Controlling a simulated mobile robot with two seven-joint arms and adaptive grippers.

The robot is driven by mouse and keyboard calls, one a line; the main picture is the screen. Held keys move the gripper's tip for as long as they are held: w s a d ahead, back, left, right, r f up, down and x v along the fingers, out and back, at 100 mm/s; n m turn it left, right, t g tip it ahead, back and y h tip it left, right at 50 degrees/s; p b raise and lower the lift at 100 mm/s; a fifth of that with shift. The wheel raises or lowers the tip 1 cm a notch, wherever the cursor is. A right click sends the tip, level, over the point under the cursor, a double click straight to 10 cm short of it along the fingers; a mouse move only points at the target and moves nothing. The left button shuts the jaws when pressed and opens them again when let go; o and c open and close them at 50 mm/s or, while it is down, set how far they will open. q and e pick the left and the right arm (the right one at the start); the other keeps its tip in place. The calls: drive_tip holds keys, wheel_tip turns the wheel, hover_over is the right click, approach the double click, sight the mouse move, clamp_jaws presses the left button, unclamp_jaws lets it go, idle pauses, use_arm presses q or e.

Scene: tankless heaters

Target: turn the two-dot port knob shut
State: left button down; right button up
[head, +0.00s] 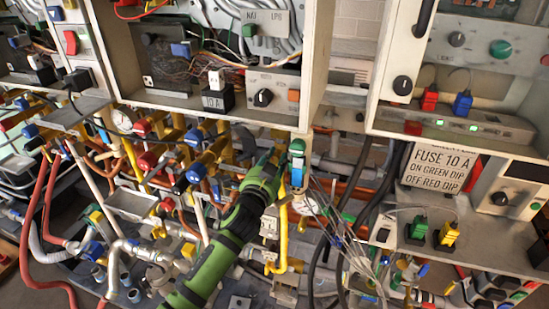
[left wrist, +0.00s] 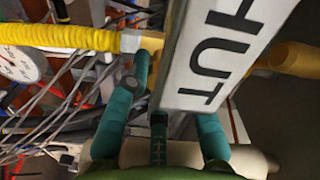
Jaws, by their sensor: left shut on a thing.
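My left gripper (head: 283,160) reaches up from the bottom among the pipes, below the middle cabinet. In the left wrist view its teal fingers (left wrist: 168,115) stand on either side of a grey plate with a white label ending in "HUT" (left wrist: 226,45). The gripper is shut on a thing. The plate and fingers hide what it holds, so I cannot tell whether that is the two-dot port knob. No two-dot mark can be made out. My right gripper is not in view.
Pipes, valves and red hoses (head: 38,215) crowd the left. A yellow pipe (head: 283,235) and loose thin wires (head: 340,235) are close to the gripper. The middle cabinet (head: 225,112) hangs above. A fuse sign (head: 440,170) is at right. A gauge (left wrist: 20,65) shows in the wrist view.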

use_arm(q)
drive_tip(key=m+p, duration=0.1)
drive_tip(key=m, duration=0.5)
drive_tip(key=shift+r+m, duration=0.1)
drive_tip(key=shift+m, duration=0.2)
idle(0.5)
drive_tip(key=c, duration=1.1)
unclamp_jaws()
drive_tip(key=shift+o, duration=0.2)
drive_tip(key=v, duration=1.2)
